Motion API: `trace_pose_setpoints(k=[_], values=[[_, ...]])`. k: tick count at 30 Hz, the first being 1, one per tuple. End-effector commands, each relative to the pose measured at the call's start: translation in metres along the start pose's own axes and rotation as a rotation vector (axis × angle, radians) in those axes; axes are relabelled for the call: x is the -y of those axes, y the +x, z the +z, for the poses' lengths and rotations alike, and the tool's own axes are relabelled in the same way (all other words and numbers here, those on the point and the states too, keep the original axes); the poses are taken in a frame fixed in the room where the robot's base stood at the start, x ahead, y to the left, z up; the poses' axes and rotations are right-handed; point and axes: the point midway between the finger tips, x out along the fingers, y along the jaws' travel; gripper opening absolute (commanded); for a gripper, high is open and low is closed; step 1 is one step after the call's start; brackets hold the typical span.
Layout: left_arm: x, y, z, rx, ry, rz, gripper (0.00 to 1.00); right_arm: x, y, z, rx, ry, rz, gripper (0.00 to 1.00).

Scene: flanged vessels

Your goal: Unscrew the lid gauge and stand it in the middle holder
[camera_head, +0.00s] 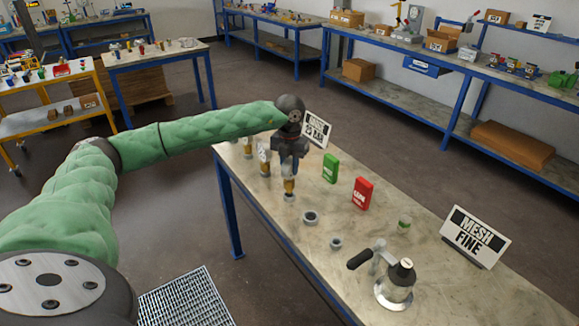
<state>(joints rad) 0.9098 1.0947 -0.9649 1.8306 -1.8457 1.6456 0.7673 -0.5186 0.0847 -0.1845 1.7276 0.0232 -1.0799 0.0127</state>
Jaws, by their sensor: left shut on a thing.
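My left gripper (290,163) points down over the far part of the near bench and is shut on a gauge with a brass-coloured stem (289,185). The gripper hides the gauge's upper part. The stem is upright, and its foot is at a small grey base (289,197); I cannot tell whether it is seated there. Two other upright gauge-like pieces, one with a round dial (264,156), stand just left of the gripper. A metal vessel (395,288) with a dark side handle and a black-topped lid stands at the near right. My right gripper is not in view.
Two grey rings (310,218) (336,242) lie between the gripper and the vessel. A green box (330,168), a red box (362,193), a small jar (404,224) and a "MESH FINE" sign (474,236) stand along the right. Another sign (317,130) stands behind the gripper.

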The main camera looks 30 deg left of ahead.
Motion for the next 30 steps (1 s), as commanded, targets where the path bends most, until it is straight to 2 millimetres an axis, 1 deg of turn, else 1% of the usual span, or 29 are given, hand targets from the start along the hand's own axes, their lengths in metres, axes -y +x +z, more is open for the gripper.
trace_pose_setpoints(k=[14,30], values=[[0.0,0.001,0.0,0.001,0.0,0.0,0.0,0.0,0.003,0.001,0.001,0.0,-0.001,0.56],[0.0,0.013,0.0,0.001,0.0,-0.001,0.0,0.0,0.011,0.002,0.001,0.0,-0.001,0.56]])
